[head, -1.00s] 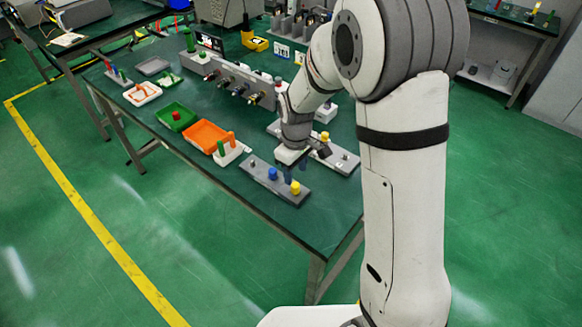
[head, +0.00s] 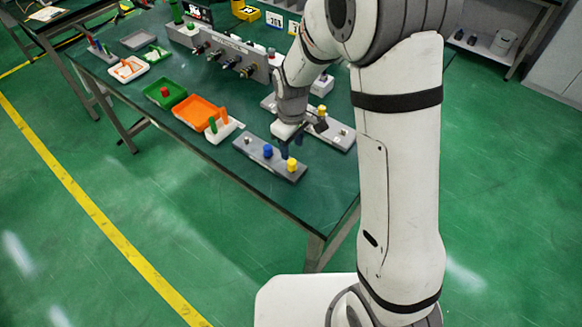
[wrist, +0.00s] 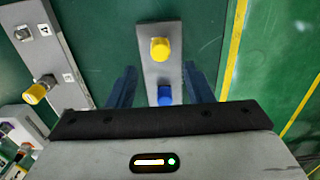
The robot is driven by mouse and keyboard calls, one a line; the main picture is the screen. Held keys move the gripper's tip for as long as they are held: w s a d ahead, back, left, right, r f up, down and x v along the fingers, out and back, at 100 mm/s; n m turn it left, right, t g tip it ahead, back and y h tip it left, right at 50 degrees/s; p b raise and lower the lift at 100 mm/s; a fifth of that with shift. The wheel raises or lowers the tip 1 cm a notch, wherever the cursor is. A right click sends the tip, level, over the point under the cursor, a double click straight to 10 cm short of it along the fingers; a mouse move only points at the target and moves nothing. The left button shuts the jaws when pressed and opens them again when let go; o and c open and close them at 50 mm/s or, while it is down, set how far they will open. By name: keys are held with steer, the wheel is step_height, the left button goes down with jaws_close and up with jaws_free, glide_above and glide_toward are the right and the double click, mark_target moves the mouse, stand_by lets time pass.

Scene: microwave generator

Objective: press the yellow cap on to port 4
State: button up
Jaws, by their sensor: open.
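The near grey plate (head: 262,160) holds a bare post, a blue cap (head: 268,151) and a yellow cap (head: 292,164) at its near end. In the wrist view, that yellow cap (wrist: 160,49) and the blue cap (wrist: 164,95) lie in line between my fingers, the blue one partly hidden by my gripper body. My gripper (head: 291,146) is open and empty above this plate; its blue fingers also show in the wrist view (wrist: 160,86). Port 4 (wrist: 22,32) is a bare metal fitting on the second grey plate. Another yellow cap (wrist: 35,93) sits on the fitting beside it.
Behind the near plate are a white holder with coloured pegs (head: 222,130), an orange tray (head: 197,117) and a green tray (head: 163,96). A grey panel with several connectors (head: 235,58) stands farther back. The table's near edge is close to the near plate.

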mark_target(292, 162)
step_height(292, 162, down, 6)
steer(key=b, duration=0.3)
steer(key=shift+b, duration=0.35)
steer(key=shift+c, duration=0.6)
stand_by(0.4)
jaws_close()
steer(key=shift+r, duration=0.25)
steer(key=shift+r+p, duration=1.9)
steer(key=shift+r, duration=0.95)
steer(key=shift+f, duration=0.1)
